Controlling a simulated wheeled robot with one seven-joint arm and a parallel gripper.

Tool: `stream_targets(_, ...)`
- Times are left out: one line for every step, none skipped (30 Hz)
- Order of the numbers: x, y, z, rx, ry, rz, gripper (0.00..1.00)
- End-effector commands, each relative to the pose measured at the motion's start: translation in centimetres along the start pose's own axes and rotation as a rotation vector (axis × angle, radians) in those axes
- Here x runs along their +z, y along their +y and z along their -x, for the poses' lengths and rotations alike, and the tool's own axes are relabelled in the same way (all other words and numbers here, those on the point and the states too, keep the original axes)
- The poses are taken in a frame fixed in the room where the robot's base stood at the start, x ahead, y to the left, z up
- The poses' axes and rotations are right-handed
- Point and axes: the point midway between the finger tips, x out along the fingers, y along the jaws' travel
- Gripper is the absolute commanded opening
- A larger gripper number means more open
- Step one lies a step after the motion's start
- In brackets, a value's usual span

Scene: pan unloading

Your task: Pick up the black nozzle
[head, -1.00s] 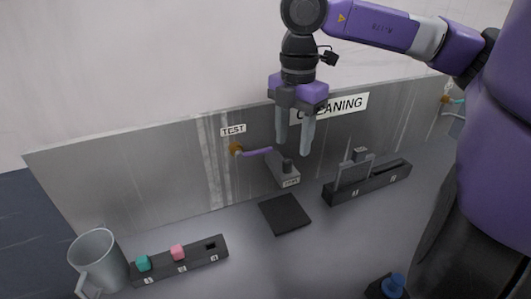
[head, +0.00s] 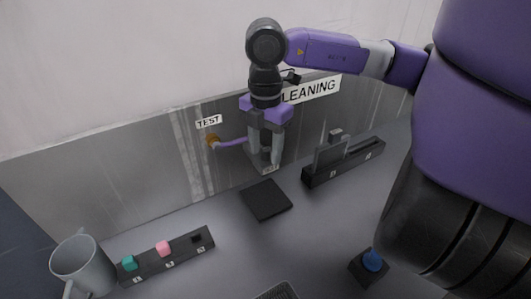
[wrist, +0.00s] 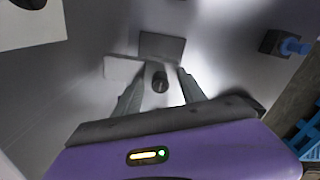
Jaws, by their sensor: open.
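The black nozzle (wrist: 160,84) stands upright on the small grey test block (wrist: 120,68) in the wrist view. My gripper (wrist: 164,70) is open, with one finger on each side of the nozzle. I cannot tell whether either finger touches it. In the head view my gripper (head: 265,161) points down over the test block near the back wall. The nozzle is partly hidden between the fingers there. A purple hose (head: 231,143) runs from an orange wall fitting towards the block.
A dark flat plate (head: 266,203) lies in front of the block. A black slotted holder (head: 362,161) stands right of it. A numbered rack (head: 180,259) with teal and pink cubes and a grey mug (head: 92,268) are at front left. A blue-topped piece (head: 372,261) is at front right.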

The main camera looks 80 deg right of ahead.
Motion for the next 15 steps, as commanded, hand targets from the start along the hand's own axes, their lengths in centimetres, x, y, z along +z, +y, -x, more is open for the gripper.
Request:
stream_targets(0.00,0.00,0.00,0.000,0.000,0.000,0.48)
stream_targets(0.00,0.00,0.00,0.000,0.000,0.000,0.48)
stream_targets(0.00,0.00,0.01,0.000,0.000,0.000,0.46)
stream_targets(0.00,-0.01,0.01,0.000,0.000,0.000,0.40)
stream_targets(0.00,-0.01,0.01,0.000,0.000,0.000,0.34)
stream_targets(0.00,-0.01,0.02,0.000,0.000,0.000,0.26)
stream_targets(0.00,-0.01,0.02,0.000,0.000,0.000,0.20)
stream_targets(0.00,-0.01,0.02,0.000,0.000,0.000,0.14)
stream_targets(0.00,-0.01,0.02,0.000,0.000,0.000,0.06)
stream_targets(0.00,-0.01,0.03,0.000,0.000,0.000,0.01)
stream_targets(0.00,-0.01,0.03,0.000,0.000,0.000,0.00)
stream_targets(0.00,-0.01,0.03,0.000,0.000,0.000,0.00)
stream_targets(0.00,-0.01,0.03,0.000,0.000,0.000,0.00)
stream_targets(0.00,-0.01,0.04,0.000,0.000,0.000,0.00)
stream_targets(0.00,-0.01,0.04,0.000,0.000,0.000,0.00)
